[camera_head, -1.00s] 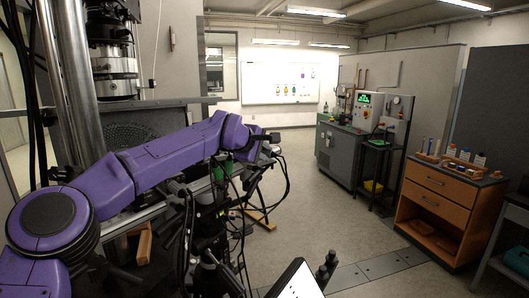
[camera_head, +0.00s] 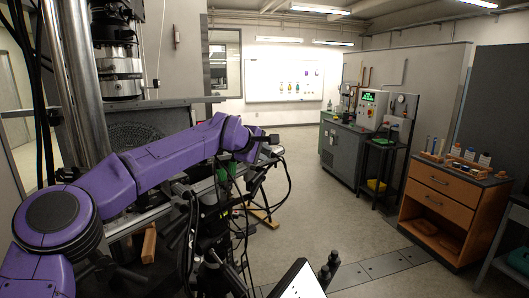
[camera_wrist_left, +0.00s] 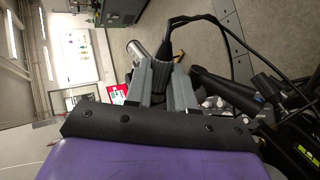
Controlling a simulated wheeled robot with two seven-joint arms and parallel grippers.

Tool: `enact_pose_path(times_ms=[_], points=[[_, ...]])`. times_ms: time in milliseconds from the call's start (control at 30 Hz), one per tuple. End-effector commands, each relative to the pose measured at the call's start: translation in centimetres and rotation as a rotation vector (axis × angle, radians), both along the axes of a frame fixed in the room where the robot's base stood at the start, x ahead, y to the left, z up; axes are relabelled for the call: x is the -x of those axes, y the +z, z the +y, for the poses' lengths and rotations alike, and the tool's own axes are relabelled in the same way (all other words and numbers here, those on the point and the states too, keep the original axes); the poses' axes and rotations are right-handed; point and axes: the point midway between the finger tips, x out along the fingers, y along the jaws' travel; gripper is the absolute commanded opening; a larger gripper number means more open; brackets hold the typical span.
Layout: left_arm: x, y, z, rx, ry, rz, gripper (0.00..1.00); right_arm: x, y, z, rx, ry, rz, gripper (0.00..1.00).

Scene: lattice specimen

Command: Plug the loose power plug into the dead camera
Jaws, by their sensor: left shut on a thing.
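My left gripper (camera_head: 268,139) is at the end of the purple arm, above a cluster of black stands and cables. In the left wrist view its two grey fingers (camera_wrist_left: 163,84) are shut on a black plug (camera_wrist_left: 162,66). A black cable runs from the plug up and to the right. In the head view the plug is too small and dark to make out. Black camera-like equipment (camera_wrist_left: 228,90) lies right of the fingers in the wrist view; I cannot tell which part is the dead camera. My right gripper is not in view.
Loose black cables (camera_head: 287,178) hang beside the gripper, near dark stands (camera_head: 212,215). A test frame with a steel column (camera_head: 75,80) stands at left. An orange drawer cabinet (camera_head: 447,205) and a grey machine cabinet (camera_head: 342,148) stand at right. The floor between is clear.

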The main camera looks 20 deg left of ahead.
Motion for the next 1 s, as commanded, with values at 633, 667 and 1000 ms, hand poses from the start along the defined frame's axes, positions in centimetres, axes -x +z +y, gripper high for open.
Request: enact_pose_path(times_ms=[633, 667, 1000], points=[[-0.13, 0.14, 0.70, 0.000, 0.005, -0.003, 0.00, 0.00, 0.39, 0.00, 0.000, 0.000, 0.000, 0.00], [-0.13, 0.14, 0.75, 0.000, 0.005, -0.003, 0.00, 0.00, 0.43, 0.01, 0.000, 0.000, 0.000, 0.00], [-0.16, 0.19, 1.03, -0.001, 0.008, -0.005, 0.00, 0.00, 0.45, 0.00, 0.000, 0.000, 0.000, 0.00]])
